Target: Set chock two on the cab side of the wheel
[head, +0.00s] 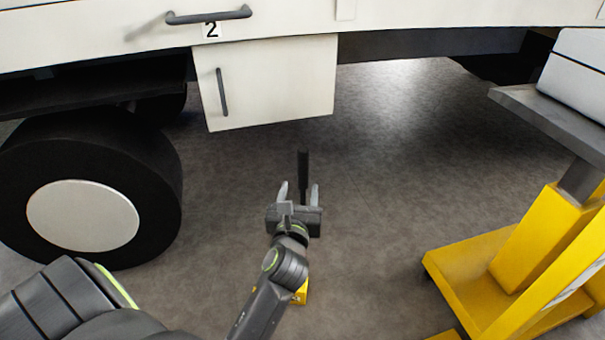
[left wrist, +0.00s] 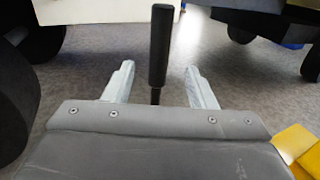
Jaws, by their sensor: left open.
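A wheel (head: 150,170) with a dark tyre and pale hub stands at the left under the white vehicle body. My left gripper (head: 299,192) is open, right of the wheel and low over the floor. A black upright handle (head: 304,170) stands at its fingers; in the left wrist view the handle (left wrist: 160,45) rises between the two apart fingertips (left wrist: 160,80), with a gap on each side. What the handle's foot joins is hidden by the gripper. A small yellow piece (head: 301,292) shows partly behind my left forearm; I cannot tell whether it is a chock. My right gripper is not in view.
A white locker (head: 275,85) with a dark handle hangs under the vehicle body, beyond the gripper. A yellow wheeled stand (head: 480,270) is at the right. The grey floor (head: 390,170) between is clear.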

